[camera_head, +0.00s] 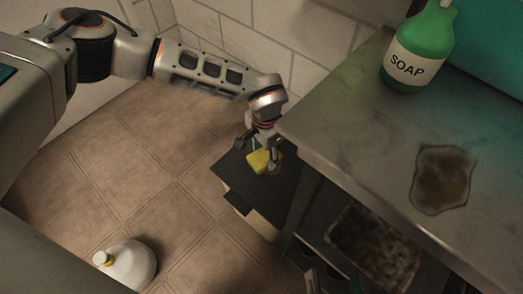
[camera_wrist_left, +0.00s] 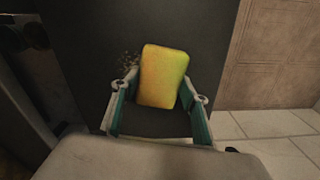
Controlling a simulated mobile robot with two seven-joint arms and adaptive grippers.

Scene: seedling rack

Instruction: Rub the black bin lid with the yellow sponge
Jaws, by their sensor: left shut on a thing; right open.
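The black bin lid (camera_head: 231,178) lies flat on the bin, low beside the counter; it also fills the middle of the left wrist view (camera_wrist_left: 90,40). My left gripper (camera_head: 264,157) is over the lid, shut on the yellow sponge (camera_head: 257,161). In the left wrist view the sponge (camera_wrist_left: 163,75) sits between the two fingers, slightly tilted. A speckled dirty patch (camera_wrist_left: 129,61) shows on the lid just left of the sponge. I cannot tell whether the sponge touches the lid. My right gripper is not in view.
The metal counter (camera_head: 345,110) stands close to the right of my left wrist, with a green soap bottle (camera_head: 421,50) and a brown stain (camera_head: 442,180) on it. A dirty tray (camera_head: 375,245) is below. A white jug (camera_head: 131,264) stands on the otherwise open tiled floor.

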